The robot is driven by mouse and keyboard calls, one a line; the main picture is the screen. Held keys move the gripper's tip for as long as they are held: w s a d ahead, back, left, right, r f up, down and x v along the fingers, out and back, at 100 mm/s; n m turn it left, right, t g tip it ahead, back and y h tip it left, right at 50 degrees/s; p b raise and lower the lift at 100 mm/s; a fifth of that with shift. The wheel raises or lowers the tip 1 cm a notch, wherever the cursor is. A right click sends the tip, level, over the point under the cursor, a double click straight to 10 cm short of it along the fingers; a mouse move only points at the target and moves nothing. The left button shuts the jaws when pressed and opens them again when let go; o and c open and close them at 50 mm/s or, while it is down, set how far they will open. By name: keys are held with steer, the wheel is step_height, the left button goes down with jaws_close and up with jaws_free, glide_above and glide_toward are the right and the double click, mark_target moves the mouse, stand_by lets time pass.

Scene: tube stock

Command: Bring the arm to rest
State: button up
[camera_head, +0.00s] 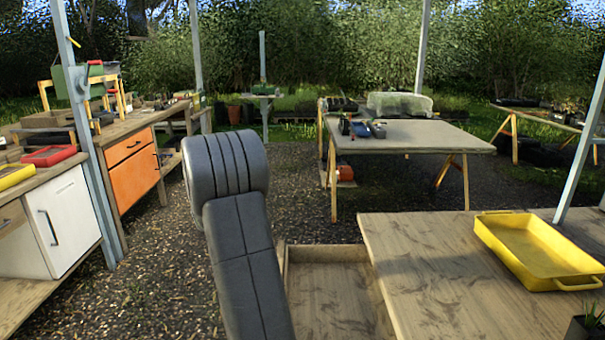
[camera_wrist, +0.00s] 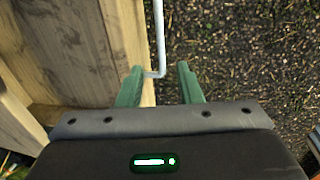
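My gripper (camera_wrist: 160,86) shows in the wrist view with its two green fingers apart and nothing held between them. A pale bent metal bar, which looks like a handle (camera_wrist: 159,35), runs along a wooden edge. Its bent end lies between the fingertips in the picture; I cannot tell how far off it is. In the head view only my grey arm shows, rising at centre left; the gripper is out of sight there. An open wooden drawer or box (camera_head: 325,290) lies just right of my arm, and its boards (camera_wrist: 75,50) fill the wrist view's left.
A wooden table (camera_head: 430,275) at the right bears a yellow tray (camera_head: 540,250) and a potted plant (camera_head: 588,325). An orange cabinet (camera_head: 128,165) and a white cabinet (camera_head: 65,220) stand left. Gravel lies open between them and the far table (camera_head: 420,138).

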steer(key=f, duration=0.2)
steer(key=d+f, duration=0.1)
steer(key=f, duration=0.5)
steer(key=shift+d+b, duration=0.25)
steer(key=shift+b, duration=0.1)
steer(key=shift+d, duration=0.25)
steer(key=shift+r, duration=0.1)
